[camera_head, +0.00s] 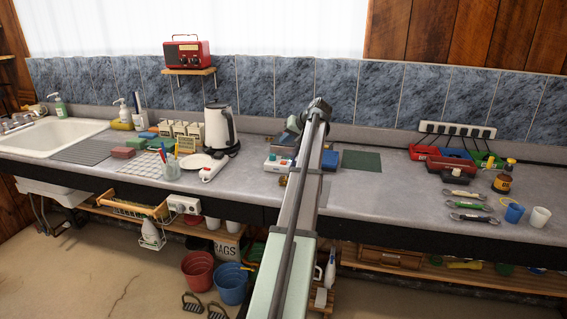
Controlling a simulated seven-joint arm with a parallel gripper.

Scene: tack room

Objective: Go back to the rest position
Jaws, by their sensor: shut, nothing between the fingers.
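My arm reaches from the bottom middle of the view up over the counter (420,205), with its far joint in front of the tiled wall. I cannot make out my gripper or its fingertips; they seem hidden behind the arm's own links. I see nothing held along the visible part of the arm.
Buckets (230,283) stand below.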

